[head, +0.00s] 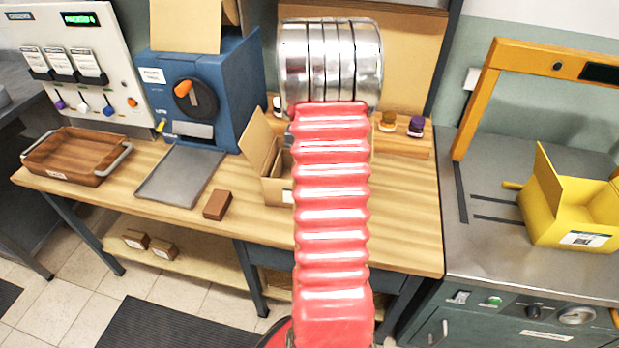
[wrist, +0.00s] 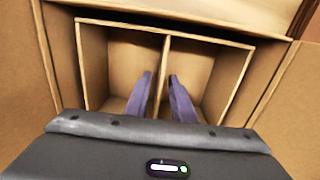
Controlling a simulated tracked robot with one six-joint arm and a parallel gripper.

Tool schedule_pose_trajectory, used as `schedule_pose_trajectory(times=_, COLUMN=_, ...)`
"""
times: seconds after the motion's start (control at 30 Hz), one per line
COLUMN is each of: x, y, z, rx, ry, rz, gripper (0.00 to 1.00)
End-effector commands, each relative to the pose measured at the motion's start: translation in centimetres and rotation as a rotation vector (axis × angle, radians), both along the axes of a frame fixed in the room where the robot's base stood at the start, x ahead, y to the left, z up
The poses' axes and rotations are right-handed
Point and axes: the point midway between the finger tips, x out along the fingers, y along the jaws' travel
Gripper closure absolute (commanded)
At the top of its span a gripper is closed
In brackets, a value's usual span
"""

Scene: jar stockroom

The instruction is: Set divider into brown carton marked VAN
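The brown carton (head: 272,176) stands on the wooden bench with its flaps open, partly hidden behind my red arm; a mark on it cannot be read. In the wrist view, carton flaps (wrist: 292,92) spread around a cardboard divider (wrist: 166,52). The divider has a thin middle wall between two cells and appears to sit down inside the carton. My gripper (wrist: 161,76) has its two purple fingers on either side of that middle wall, with visible space between them. The fingers look open and apart from the wall. The head view hides the gripper behind the arm.
A small brown block (head: 217,205) and a grey tray (head: 181,176) lie left of the carton. A brown wooden tray (head: 72,160) is farther left. Jars with brown and purple lids (head: 416,126) stand right of my arm. A yellow box (head: 572,215) is on the right counter.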

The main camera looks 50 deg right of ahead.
Motion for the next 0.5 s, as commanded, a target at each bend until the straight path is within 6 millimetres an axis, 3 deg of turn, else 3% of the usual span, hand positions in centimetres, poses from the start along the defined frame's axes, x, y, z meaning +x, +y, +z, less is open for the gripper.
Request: schedule_pose_trajectory(times=0.5, x=0.0, y=0.0, z=8.6, rx=-0.001, ry=-0.002, rz=0.000, gripper=0.78)
